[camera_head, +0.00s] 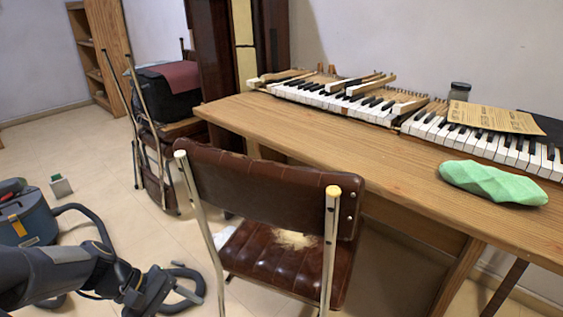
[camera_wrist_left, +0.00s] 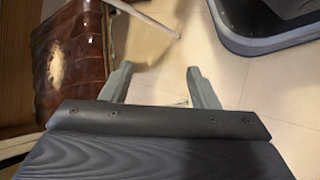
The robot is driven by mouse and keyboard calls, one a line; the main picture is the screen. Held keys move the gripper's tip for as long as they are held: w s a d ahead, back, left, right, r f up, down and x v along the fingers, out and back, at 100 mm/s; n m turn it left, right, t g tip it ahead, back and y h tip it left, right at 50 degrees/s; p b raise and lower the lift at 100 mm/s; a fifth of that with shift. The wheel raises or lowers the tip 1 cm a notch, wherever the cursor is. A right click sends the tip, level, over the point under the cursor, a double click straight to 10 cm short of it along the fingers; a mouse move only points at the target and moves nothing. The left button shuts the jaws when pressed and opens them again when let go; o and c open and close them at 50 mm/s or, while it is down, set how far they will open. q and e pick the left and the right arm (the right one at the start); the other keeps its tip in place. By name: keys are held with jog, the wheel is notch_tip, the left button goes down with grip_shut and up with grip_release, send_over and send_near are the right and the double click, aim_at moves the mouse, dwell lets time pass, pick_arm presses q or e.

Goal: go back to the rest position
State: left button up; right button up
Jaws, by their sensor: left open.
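My left gripper (camera_head: 150,291) hangs low over the tiled floor at the bottom left of the head view, left of the brown chair (camera_head: 265,175). In the left wrist view its two grey fingers (camera_wrist_left: 160,78) are spread apart, with only floor between them. It holds nothing. The same chair's cracked brown seat (camera_wrist_left: 75,60) shows at the upper left there, apart from the fingers. My right gripper is not in view.
A blue-grey vacuum-like machine (camera_head: 28,222) with a black hose stands at the left. Floor (camera_head: 110,200) is open beyond it.

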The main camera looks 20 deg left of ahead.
pick_arm(q)
jog(key=s+d+r+m+t+y, duration=0.35)
jog(key=s+d+r+m, duration=0.35)
jog(key=d+m, duration=0.35)
notch_tip(320, 180, up, 35)
jog(key=a+p, duration=0.1)
jog(key=p, duration=3.4)
jog(key=shift+y, duration=0.45)
jog(key=shift+s+r+g+p, duration=0.1)
jog(key=shift+r+g+p, duration=0.2)
jog(key=shift+p, duration=0.1)
jog(key=shift+c, duration=0.8)
jog(key=shift+f, duration=0.2)
